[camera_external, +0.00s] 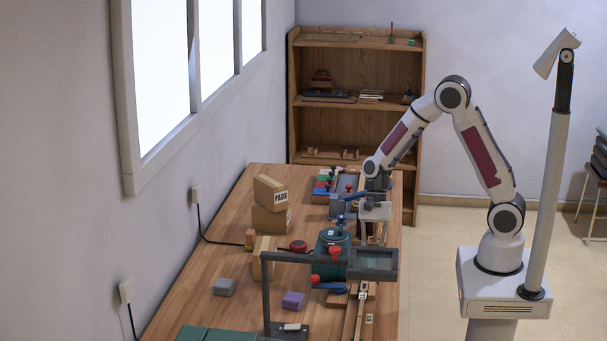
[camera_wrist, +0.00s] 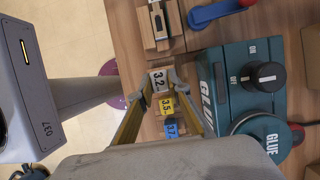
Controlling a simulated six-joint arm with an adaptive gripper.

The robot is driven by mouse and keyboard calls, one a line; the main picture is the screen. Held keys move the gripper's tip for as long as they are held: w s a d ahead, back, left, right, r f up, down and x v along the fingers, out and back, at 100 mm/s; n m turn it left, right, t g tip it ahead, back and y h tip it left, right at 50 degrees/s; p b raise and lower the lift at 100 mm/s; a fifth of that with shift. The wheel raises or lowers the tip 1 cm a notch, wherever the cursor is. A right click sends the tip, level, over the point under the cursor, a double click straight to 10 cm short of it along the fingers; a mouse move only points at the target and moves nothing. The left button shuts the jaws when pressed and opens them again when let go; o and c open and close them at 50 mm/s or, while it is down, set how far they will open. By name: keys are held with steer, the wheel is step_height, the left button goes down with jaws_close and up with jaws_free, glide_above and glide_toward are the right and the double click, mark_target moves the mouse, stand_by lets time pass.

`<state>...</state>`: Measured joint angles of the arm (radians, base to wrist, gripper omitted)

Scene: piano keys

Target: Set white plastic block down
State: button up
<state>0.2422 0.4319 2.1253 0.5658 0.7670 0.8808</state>
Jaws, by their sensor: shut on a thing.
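The white plastic block (camera_wrist: 159,80), marked 3.2, sits between the fingertips of my gripper (camera_wrist: 162,77) in the wrist view. Both fingers touch or nearly touch its sides, and my gripper is shut on it. A yellow block (camera_wrist: 167,105) marked 3.5 and a blue block (camera_wrist: 171,128) marked 3.7 show between the fingers, lower in the picture. In the external view my gripper (camera_external: 371,239) points down over the right side of the wooden table (camera_external: 215,270). The white block cannot be made out there. I cannot tell whether it touches the surface below.
A teal glue machine (camera_wrist: 243,85) with a black knob stands close right of my gripper in the wrist view. A wooden fixture with a metal piece (camera_wrist: 158,22) lies above. Cardboard boxes (camera_external: 270,219) and a grey-framed stand (camera_external: 372,264) are on the table.

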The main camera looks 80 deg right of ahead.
steer(key=shift+r, duration=2.95)
steer(key=shift+a+f, duration=0.1)
steer(key=shift+a, duration=0.35)
steer(key=a, duration=0.2)
steer(key=w+a+f+n, duration=0.1)
steer(key=a, duration=0.1)
steer(key=w+a+f+n, duration=0.1)
steer(key=a, duration=0.1)
steer(key=shift+w+a+f+g, duration=0.15)
steer(key=shift+a+g, duration=0.05)
steer(key=shift+g, duration=0.2)
steer(key=w+a+r+m+t, duration=0.2)
steer(key=w+a+m, duration=0.4)
steer(key=w+a, duration=1.3)
steer(key=shift+r+t, duration=0.2)
steer(key=shift+t, duration=0.1)
